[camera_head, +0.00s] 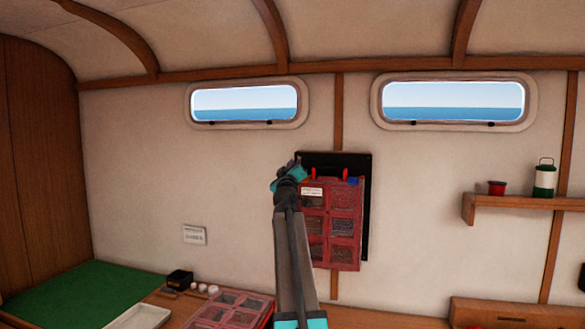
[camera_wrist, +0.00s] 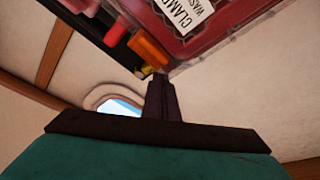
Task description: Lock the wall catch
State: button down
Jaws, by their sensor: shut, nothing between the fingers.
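A red compartment case (camera_head: 345,225) hangs upright against a black wall board (camera_head: 366,200); its labelled corner also shows in the wrist view (camera_wrist: 226,28). Two upright red tabs (camera_head: 317,174) stand at the case's top edge, with a small blue piece (camera_head: 353,181) at its top right. In the wrist view an orange block (camera_wrist: 147,50) and a small yellow piece (camera_wrist: 149,71) sit beside the case edge. I cannot tell which piece is the catch. My gripper (camera_wrist: 158,78) is shut and empty, its tips close to the yellow piece; contact is unclear. My arm hides the case's left side.
A second red case (camera_head: 232,308), a white tray (camera_head: 141,317) and a small black box (camera_head: 179,279) are on the bench below. A shelf (camera_head: 520,203) at right holds a red pot (camera_head: 496,188) and a lantern (camera_head: 544,178). The wall left of my arm is mostly clear.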

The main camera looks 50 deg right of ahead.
jog(key=s+a+b, duration=0.3)
jog(key=a+b, duration=0.2)
jog(key=a, duration=0.3)
jog(key=shift+s+a, duration=0.3)
jog(key=shift+s, duration=0.1)
dwell(0.7)
jog(key=shift+r, duration=0.15)
dwell(0.4)
